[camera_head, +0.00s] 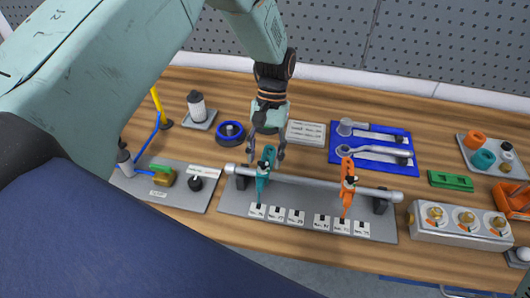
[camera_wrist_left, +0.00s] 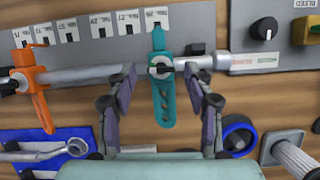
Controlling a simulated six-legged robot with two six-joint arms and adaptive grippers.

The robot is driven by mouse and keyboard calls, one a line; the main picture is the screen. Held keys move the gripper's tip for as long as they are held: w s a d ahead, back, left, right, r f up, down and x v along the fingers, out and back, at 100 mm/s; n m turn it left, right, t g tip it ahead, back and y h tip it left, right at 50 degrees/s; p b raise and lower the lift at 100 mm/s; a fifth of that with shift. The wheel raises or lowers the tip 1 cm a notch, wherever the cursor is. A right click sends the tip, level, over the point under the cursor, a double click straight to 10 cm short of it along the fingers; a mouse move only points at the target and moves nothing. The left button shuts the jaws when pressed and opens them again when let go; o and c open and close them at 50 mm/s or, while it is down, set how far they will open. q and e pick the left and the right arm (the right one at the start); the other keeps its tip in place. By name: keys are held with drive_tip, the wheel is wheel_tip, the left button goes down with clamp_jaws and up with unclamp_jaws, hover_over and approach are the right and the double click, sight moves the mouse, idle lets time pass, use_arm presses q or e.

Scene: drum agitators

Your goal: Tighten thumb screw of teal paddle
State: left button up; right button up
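The teal paddle (camera_head: 262,186) is mounted on a grey horizontal rod (camera_head: 310,184), near the rod's left end. In the left wrist view the teal paddle (camera_wrist_left: 164,103) crosses the rod, with a small dark and silver thumb screw (camera_wrist_left: 160,68) at the crossing. My left gripper (camera_head: 266,153) hangs over the paddle, pointing down. In the left wrist view its fingers (camera_wrist_left: 162,74) are spread on either side of the paddle and screw, with a visible gap on both sides. I cannot tell its height above the screw. My right gripper is not in view.
An orange paddle (camera_head: 347,186) sits on the same rod to the right. Labelled white tags (camera_head: 296,216) line the base plate's front. A blue tool tray (camera_head: 372,146) lies behind, a blue ring (camera_head: 230,132) back left, and a dial box (camera_head: 463,222) at right.

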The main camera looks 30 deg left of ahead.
use_arm(q)
drive_tip(key=shift+w+a+r, duration=0.1)
drive_tip(key=shift+w+r, duration=0.05)
drive_tip(key=shift+r, duration=0.05)
drive_tip(key=v, duration=1.1)
drive_tip(key=shift+r, duration=0.25)
drive_tip(key=shift+f, duration=0.1)
